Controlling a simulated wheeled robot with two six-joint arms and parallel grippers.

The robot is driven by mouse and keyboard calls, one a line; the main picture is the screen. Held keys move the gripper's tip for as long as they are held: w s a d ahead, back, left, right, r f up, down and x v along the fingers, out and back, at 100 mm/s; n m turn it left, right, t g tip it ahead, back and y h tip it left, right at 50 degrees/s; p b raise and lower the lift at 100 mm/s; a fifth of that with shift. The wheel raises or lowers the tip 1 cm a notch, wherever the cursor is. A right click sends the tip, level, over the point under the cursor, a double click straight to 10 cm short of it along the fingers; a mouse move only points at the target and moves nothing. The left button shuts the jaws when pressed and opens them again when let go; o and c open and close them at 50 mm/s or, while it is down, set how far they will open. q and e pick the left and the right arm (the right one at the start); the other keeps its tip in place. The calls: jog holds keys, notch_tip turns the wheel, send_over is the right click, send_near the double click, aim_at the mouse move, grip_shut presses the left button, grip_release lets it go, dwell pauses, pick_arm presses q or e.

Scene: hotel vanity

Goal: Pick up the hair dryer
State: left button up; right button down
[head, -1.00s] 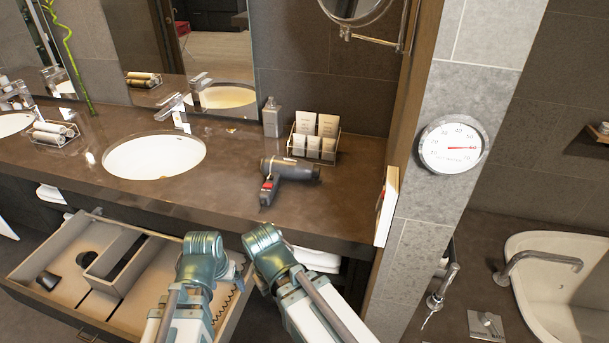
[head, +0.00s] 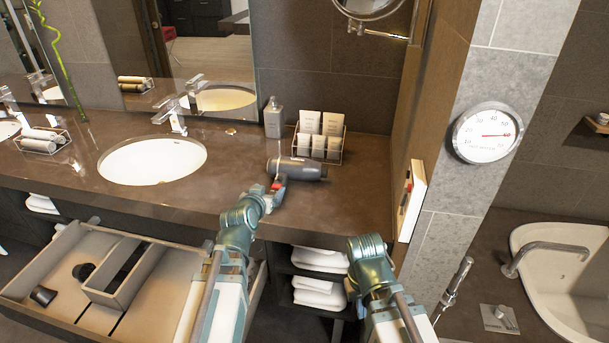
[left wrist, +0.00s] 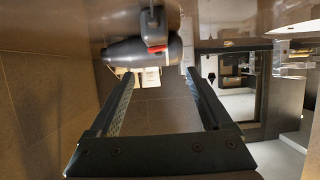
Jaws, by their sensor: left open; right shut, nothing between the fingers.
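The dark grey hair dryer (head: 297,168) lies on the brown vanity counter, its barrel pointing right and its handle with a red part toward the front. My left gripper (head: 270,190) is at the handle's near end, partly hidden by my own arm. In the left wrist view, the hair dryer (left wrist: 150,40) with its red part lies just ahead of the fingertips. My left gripper (left wrist: 158,76) is open there, with nothing between its fingers. My right arm is low in front of the counter, and its gripper does not show.
A rack of toiletries (head: 318,143) and a soap bottle (head: 274,118) stand behind the dryer. The sink (head: 152,161) is to the left. An open drawer (head: 60,285) juts out below the counter. Folded towels (head: 320,258) sit on shelves underneath. A wall (head: 455,190) bounds the right.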

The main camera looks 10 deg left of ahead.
aim_at(279, 179)
pick_arm(q)
jog(key=b+x, duration=0.3)
jog(key=x, duration=0.4)
jog(key=shift+w+f, duration=0.4)
jog(key=shift+w, duration=0.35)
jog(key=shift+w, duration=0.1)
jog(key=b+x, duration=0.2)
jog(key=x, duration=0.3)
jog(key=shift+d+f, duration=0.1)
jog(key=shift+d, duration=0.1)
jog(key=shift+c, duration=0.6)
grip_shut()
